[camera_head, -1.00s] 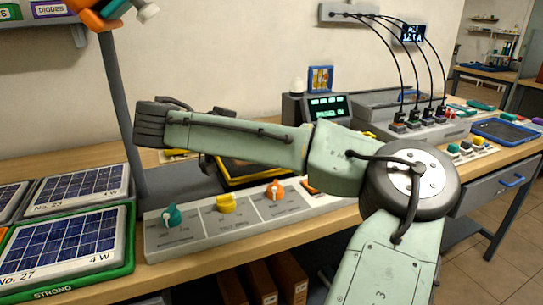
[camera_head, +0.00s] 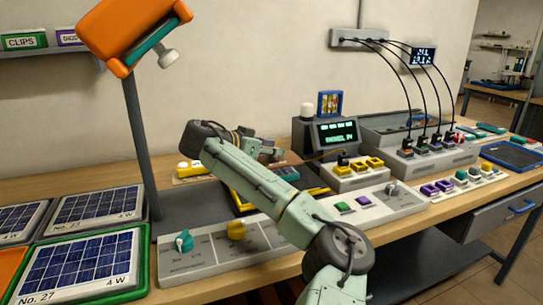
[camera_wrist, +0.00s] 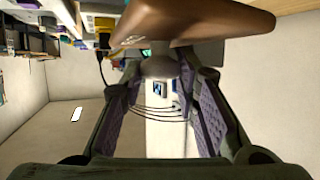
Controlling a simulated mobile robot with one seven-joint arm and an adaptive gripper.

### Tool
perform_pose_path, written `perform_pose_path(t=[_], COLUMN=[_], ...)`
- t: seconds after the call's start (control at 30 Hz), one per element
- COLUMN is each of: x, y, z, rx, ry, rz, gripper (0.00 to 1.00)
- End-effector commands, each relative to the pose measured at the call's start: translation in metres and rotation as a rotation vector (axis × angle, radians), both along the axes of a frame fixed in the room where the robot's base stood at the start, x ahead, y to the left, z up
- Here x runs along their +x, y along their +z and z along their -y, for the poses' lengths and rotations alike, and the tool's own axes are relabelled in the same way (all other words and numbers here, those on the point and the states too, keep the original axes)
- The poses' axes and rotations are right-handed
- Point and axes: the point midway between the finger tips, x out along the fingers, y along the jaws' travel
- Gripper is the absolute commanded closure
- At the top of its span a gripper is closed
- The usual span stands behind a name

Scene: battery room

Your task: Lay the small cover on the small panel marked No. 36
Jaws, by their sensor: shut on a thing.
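My gripper (camera_wrist: 160,85) is shut on the pale knob of a brown slab, which looks like the small cover (camera_wrist: 195,22); the slab lies across the top of the wrist view. In the head view my gripper (camera_head: 268,149) is small and partly behind my arm, above the bench, with a brown edge beside it. At the left are blue-celled panels: one marked No. 27 (camera_head: 82,262) in a green frame, and another one (camera_head: 97,204) marked 4 W behind it. I cannot read No. 36 on any panel.
A grey control strip with a teal knob (camera_head: 184,241) and a yellow knob (camera_head: 236,229) runs along the front. An orange lamp (camera_head: 130,30) hangs on a post at the left. A lit meter (camera_head: 338,134) and a cabled charger (camera_head: 425,157) stand at the right.

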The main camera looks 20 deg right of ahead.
Motion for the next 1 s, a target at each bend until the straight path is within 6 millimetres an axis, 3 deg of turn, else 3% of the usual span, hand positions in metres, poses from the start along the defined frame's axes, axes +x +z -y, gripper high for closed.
perform_pose_path(t=[0.17,0.43,0.83,0.87,1.0], x=[0.014,0.013,0.013,0.013,0.013], y=[0.002,-0.034,-0.042,-0.040,-0.040], z=[0.006,0.006,0.005,0.005,0.005], rx=[-0.002,0.000,0.002,0.002,0.001], ry=[-0.002,-0.001,-0.002,-0.002,-0.001], rz=[0.001,0.002,0.003,0.003,0.003], gripper=[1.00,1.00,1.00,0.70,0.61])
